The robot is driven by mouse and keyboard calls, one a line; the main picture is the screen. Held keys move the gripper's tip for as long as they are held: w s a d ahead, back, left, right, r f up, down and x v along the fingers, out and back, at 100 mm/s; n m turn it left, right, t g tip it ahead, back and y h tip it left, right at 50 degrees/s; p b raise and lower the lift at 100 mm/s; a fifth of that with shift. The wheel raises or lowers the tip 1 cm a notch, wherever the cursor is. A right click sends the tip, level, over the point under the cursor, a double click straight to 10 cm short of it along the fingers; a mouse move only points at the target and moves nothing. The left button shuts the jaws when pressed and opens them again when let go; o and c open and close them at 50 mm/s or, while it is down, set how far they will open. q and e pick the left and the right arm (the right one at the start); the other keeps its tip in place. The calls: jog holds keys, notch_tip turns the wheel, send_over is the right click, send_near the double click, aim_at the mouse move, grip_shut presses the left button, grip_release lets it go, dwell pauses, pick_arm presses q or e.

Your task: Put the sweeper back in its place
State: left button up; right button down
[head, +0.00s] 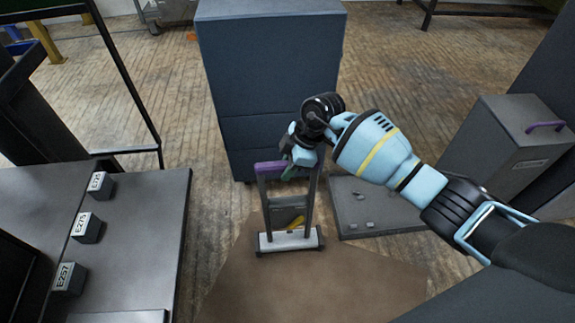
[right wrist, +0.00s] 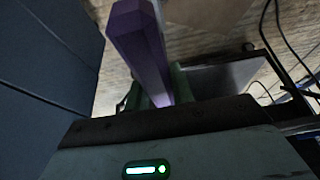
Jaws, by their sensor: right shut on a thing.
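The sweeper (head: 287,240) stands upright on a brown floor patch in the head view. It has a pale low base, two grey uprights and a purple top handle. My right gripper (head: 298,168) is at the right end of that purple handle, shut on it. In the right wrist view the purple handle (right wrist: 138,45) runs up between the greenish fingers, which are partly hidden. A yellow piece shows between the uprights, low down. My left gripper is not in view.
A blue-grey cabinet (head: 272,75) stands right behind the sweeper. A grey floor plate (head: 375,222) with small bits on it lies to the right. A grey box with a purple handle (head: 510,150) stands further right. A dark table (head: 140,230) with labelled blocks is at left.

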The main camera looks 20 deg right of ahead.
jog(key=shift+w, duration=0.1)
jog(key=c, duration=1.1)
grip_release()
jog(key=shift+s+f, duration=0.2)
jog(key=shift+f, duration=0.05)
jog(key=p+v, duration=0.3)
jog(key=v, duration=0.5)
jog(key=shift+w+r, duration=0.1)
jog(key=shift+r, duration=0.05)
